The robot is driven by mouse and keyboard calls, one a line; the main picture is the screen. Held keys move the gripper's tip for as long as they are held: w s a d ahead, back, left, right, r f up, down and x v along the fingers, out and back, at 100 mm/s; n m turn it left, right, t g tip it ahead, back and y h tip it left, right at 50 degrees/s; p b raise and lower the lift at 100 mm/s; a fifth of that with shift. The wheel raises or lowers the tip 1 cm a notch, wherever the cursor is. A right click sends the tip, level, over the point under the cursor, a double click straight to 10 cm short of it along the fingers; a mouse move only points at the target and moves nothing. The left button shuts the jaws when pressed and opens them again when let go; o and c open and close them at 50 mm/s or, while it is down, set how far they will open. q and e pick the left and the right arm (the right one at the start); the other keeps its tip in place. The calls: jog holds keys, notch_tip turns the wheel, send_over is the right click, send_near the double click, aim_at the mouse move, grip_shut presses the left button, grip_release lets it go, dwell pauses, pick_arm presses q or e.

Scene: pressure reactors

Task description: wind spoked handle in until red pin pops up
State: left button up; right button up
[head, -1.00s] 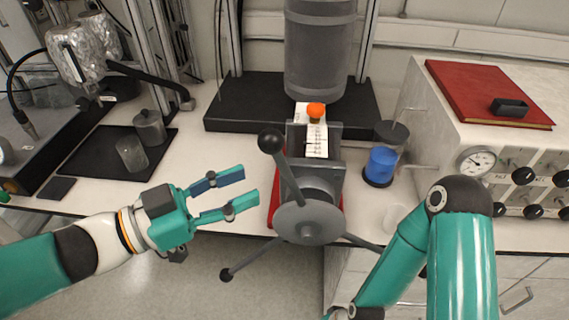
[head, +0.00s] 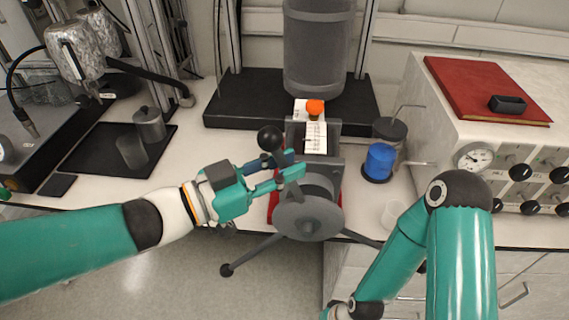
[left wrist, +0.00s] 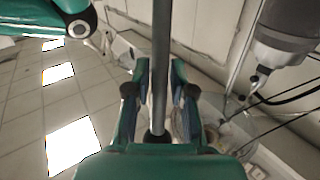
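The spoked handle (head: 308,217) is a grey hub facing me on the front of the grey device, with black-knobbed spokes. One spoke points up and left to its black knob (head: 270,139); others point down-left and right. My left gripper (head: 290,172) is around the upper spoke, below its knob. In the left wrist view the spoke (left wrist: 160,60) runs between the open fingers (left wrist: 159,100), with gaps visible on both sides. An orange-red cap (head: 315,108) sits on top behind a white scale strip; I cannot make out a separate red pin.
A grey cylinder vessel (head: 318,50) stands behind the device. A blue-capped container (head: 379,162) is to its right, beside the panel box with gauge (head: 474,158). A black mat (head: 95,165) with small vessels lies left. My right arm occupies the lower right.

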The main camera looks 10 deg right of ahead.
pick_arm(q)
grip_shut()
jog(key=shift+d+r, duration=0.15)
jog(key=d+p, duration=0.1)
jog(key=s+d+m+y+p, duration=0.1)
jog(key=d+p, duration=0.1)
jog(key=d+y+p, duration=0.1)
jog(key=d, duration=0.1)
jog(key=shift+s+r+m+g, duration=0.15)
jog(key=shift+m+g, duration=0.15)
jog(key=shift+g, duration=0.1)
jog(key=o, duration=0.5)
grip_release()
